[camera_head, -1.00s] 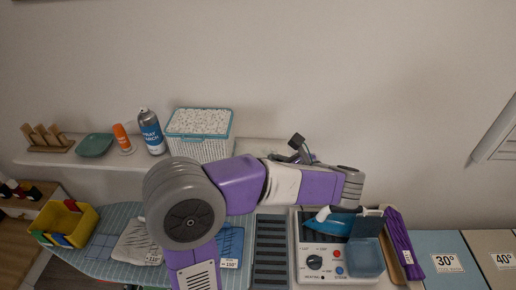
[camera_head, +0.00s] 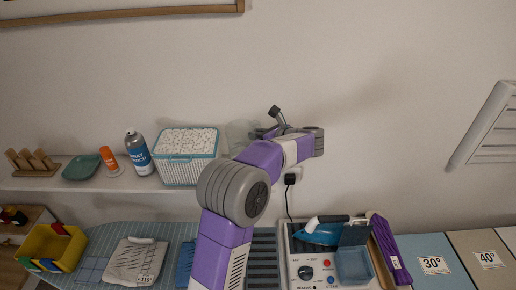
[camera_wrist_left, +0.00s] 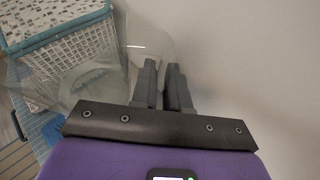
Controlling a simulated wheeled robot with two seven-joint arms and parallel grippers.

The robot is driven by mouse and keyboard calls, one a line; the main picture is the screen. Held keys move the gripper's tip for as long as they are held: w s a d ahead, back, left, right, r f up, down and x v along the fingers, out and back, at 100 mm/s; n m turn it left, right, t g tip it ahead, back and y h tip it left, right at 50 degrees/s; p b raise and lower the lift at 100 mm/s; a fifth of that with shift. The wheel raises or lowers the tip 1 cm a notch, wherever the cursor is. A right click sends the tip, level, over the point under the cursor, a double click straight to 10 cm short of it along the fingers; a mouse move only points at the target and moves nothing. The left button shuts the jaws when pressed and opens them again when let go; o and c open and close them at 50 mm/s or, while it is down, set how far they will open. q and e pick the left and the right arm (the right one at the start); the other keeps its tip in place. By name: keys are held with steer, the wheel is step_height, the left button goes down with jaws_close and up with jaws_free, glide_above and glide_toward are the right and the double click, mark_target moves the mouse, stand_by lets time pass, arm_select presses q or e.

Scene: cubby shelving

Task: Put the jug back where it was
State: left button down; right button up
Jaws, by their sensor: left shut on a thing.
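The clear see-through jug (camera_head: 240,134) shows faintly in the head view, just right of the white basket and partly behind my arm. In the left wrist view the glassy jug (camera_wrist_left: 92,78) fills the area left of the fingers, with the basket seen through and behind it. My left gripper (camera_head: 264,132) is shut on the jug, seemingly at its handle; the fingers also show in the left wrist view (camera_wrist_left: 162,68). The jug appears held up near shelf-top level; its base and any contact with the shelf are hard to tell. My right gripper is out of view.
The wall shelf (camera_head: 120,184) holds a white basket with teal rim (camera_head: 186,160), a spray can (camera_head: 138,153), an orange-capped bottle (camera_head: 109,161) and a teal dish (camera_head: 81,167). Below are a blue iron (camera_head: 322,234), its control station (camera_head: 305,270) and a yellow bin (camera_head: 55,248).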

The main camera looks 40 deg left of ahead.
arm_select(q)
steer(key=shift+w+a+f, duration=0.15)
steer(key=shift+f, duration=0.15)
step_height(320, 180, down, 6)
steer(key=shift+r, duration=0.1)
steer(key=shift+w+a+f, duration=0.1)
steer(key=shift+w+f, duration=0.05)
steer(key=shift+f, duration=0.1)
steer(key=shift+f, duration=0.1)
steer(key=c, duration=1.4)
jaws_free()
steer(key=shift+f, duration=0.15)
